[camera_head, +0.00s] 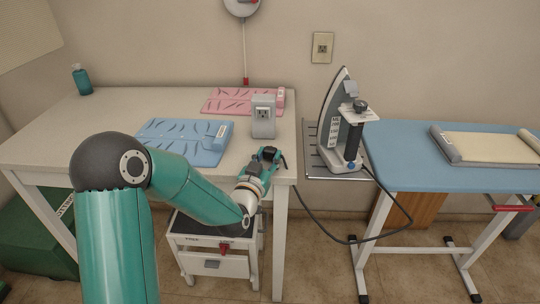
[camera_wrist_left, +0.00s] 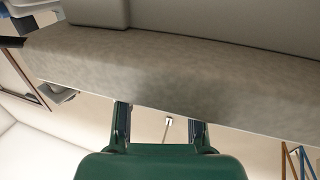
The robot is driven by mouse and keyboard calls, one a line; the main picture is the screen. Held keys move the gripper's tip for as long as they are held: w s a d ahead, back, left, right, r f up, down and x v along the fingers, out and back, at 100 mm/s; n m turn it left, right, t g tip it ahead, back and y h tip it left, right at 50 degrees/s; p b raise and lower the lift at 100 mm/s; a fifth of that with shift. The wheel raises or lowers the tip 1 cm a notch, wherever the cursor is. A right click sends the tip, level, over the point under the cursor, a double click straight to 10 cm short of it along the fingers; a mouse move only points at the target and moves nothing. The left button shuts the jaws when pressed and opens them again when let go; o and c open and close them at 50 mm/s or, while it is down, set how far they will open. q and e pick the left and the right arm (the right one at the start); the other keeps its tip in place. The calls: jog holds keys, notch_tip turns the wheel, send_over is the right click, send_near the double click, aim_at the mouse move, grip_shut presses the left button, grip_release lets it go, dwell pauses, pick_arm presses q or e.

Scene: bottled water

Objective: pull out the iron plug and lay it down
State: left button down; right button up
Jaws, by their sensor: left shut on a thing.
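My left gripper (camera_head: 268,157) is at the front right corner of the white table, in front of the grey socket box (camera_head: 263,118) and apart from it. It is shut on the iron plug, a small dark piece at the fingertips, mostly hidden by the fingers. The plug's black cord (camera_head: 335,240) hangs off the table's right side and loops up to the iron. The iron (camera_head: 338,115) stands upright on a metal rest (camera_head: 314,165) to the right. In the left wrist view, the fingers (camera_wrist_left: 159,125) show below the table edge; the plug cannot be made out there.
A teal bottle (camera_head: 82,80) stands at the back left. The blue ironing board (camera_head: 410,160) is at right. A white stool (camera_head: 215,255) stands below the table.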

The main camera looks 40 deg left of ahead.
pick_arm(q)
jog(key=shift+f+b, duration=0.35)
jog(key=shift+b, duration=0.05)
dwell(0.4)
jog(key=c, duration=0.7)
grip_release()
jog(key=shift+o, duration=0.2)
jog(key=shift+s, duration=0.15)
